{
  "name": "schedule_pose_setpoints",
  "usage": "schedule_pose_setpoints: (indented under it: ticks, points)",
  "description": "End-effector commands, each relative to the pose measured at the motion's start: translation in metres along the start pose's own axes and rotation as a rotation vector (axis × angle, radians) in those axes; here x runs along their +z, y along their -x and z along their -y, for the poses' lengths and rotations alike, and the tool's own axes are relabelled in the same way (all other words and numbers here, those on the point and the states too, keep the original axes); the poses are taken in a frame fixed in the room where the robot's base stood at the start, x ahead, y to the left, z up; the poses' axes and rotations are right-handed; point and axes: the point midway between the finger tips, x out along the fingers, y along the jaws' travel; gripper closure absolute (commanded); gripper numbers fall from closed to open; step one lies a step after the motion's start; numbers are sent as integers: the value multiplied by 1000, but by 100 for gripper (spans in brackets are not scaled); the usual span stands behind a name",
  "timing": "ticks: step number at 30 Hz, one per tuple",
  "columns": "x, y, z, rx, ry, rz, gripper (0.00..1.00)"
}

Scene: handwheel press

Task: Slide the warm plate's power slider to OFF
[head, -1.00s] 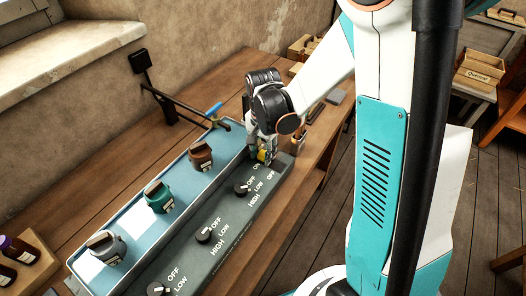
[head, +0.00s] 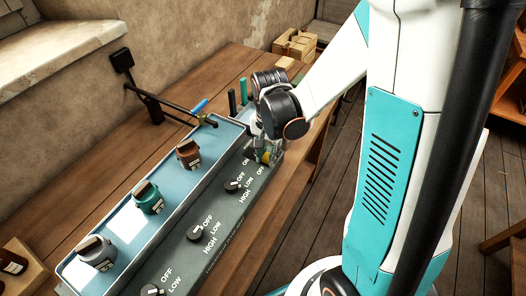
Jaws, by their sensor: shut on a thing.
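The warm plate (head: 199,272) is a long grey-blue unit with a sloped dark control panel. Its power slider (head: 266,157) shows as a small yellow piece at the panel's far end, mostly hidden by the fingers. White ON and OFF labels (head: 261,171) are printed beside it, OFF on the right. My gripper (head: 265,155) is shut on the slider, near the OFF side. The slider's exact stop is hidden.
Three dial knobs (head: 195,232) marked OFF, LOW and HIGH line the panel. Brown, teal (head: 148,198) and grey jars stand in the tray behind. A pipe with a blue-handled valve (head: 200,106) crosses behind.

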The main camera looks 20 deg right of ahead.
Motion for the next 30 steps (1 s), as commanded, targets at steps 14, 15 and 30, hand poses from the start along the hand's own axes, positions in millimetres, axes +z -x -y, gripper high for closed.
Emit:
schedule_pose_setpoints:
  ticks: [14,15,30]
  points:
    - [0,0,-2,4,-1,1,67]
    - [0,0,-2,4,-1,1,67]
    - [0,54,-2,4,-1,1,67]
